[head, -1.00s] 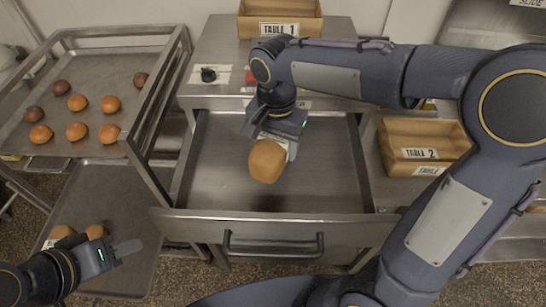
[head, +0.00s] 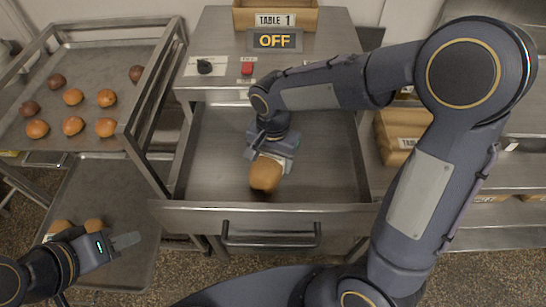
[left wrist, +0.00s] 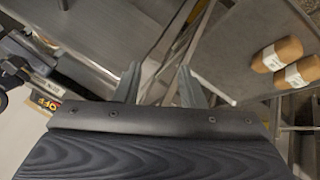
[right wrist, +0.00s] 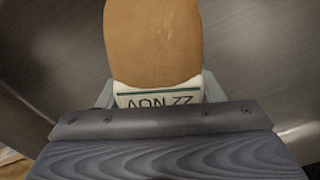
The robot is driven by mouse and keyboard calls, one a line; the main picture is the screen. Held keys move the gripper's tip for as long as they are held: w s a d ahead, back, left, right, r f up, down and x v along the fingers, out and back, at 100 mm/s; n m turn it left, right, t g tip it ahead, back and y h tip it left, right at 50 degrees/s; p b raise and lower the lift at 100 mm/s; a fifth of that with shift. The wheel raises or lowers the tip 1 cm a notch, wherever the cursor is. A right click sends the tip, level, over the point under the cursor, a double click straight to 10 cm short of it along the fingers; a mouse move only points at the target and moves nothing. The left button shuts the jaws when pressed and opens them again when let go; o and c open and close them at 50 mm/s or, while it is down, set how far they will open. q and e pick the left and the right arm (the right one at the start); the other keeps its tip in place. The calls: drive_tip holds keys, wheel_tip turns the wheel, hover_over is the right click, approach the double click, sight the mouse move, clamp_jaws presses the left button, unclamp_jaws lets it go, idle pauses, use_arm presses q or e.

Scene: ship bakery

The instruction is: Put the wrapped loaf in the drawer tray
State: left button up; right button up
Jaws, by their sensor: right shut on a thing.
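The wrapped loaf (head: 265,174) is brown with a white paper band. My right gripper (head: 271,158) is shut on it at the band, inside the open drawer tray (head: 330,170). In the right wrist view the loaf (right wrist: 153,45) points away from the jaws and its band (right wrist: 158,97) bears printed letters. I cannot tell whether the loaf touches the drawer floor. My left gripper (head: 126,241) is at the lower left above the lower rack tray; in the left wrist view its fingers (left wrist: 158,88) stand apart with nothing between them.
A rack tray (head: 110,60) with several rolls stands at the left. Two more banded loaves (left wrist: 277,54) lie on the lower tray. A knob (head: 204,66), a red button (head: 247,68) and an OFF sign (head: 274,40) are on the counter. Wooden TABLE crates (head: 395,130) stand right.

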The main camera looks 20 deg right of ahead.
drive_tip(key=o, duration=1.1)
wheel_tip(320, 180, up, 12)
drive_tip(key=shift+r, duration=0.2)
drive_tip(key=shift+s+f, duration=0.1)
